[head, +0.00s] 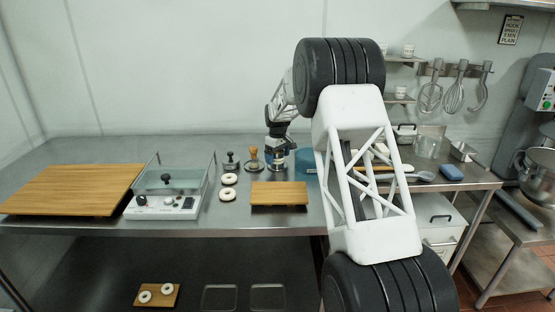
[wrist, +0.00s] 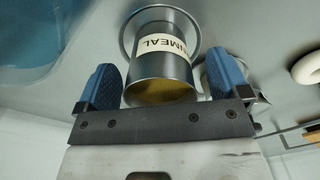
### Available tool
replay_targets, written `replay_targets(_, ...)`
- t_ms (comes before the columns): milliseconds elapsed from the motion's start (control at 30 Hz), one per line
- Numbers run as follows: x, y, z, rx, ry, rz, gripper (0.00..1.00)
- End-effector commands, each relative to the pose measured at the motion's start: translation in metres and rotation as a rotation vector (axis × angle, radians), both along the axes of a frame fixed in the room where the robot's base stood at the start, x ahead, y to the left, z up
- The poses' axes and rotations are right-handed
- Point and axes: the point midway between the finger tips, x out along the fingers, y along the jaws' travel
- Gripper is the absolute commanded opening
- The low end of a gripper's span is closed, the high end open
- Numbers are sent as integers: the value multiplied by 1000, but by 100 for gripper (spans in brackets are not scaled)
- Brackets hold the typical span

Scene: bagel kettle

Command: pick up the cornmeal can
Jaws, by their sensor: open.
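The cornmeal can (wrist: 172,66) is a grey metal cylinder with a cream label, part of whose lettering reads "MEAL". It stands on the steel counter, and in the head view (head: 277,159) it shows just under my gripper (head: 278,141). In the wrist view my gripper (wrist: 163,82) is open, with one blue fingertip on each side of the can. Small gaps seem to show beside the can; contact cannot be told for sure. The can's far side is hidden.
A wooden-handled stamp (head: 253,158) and a dark-topped tool (head: 231,161) stand left of the can. Bagels (head: 228,194) and a wooden board (head: 279,194) lie in front. A blue bowl (head: 306,158) is close on the right, partly behind my arm.

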Motion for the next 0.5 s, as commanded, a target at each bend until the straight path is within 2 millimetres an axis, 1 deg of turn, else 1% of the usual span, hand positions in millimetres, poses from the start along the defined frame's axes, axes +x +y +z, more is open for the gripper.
replay_targets(333,0,0,0,0,0,0,94)
replay_targets(367,0,0,0,0,0,0,90)
replay_targets(500,0,0,0,0,0,0,69)
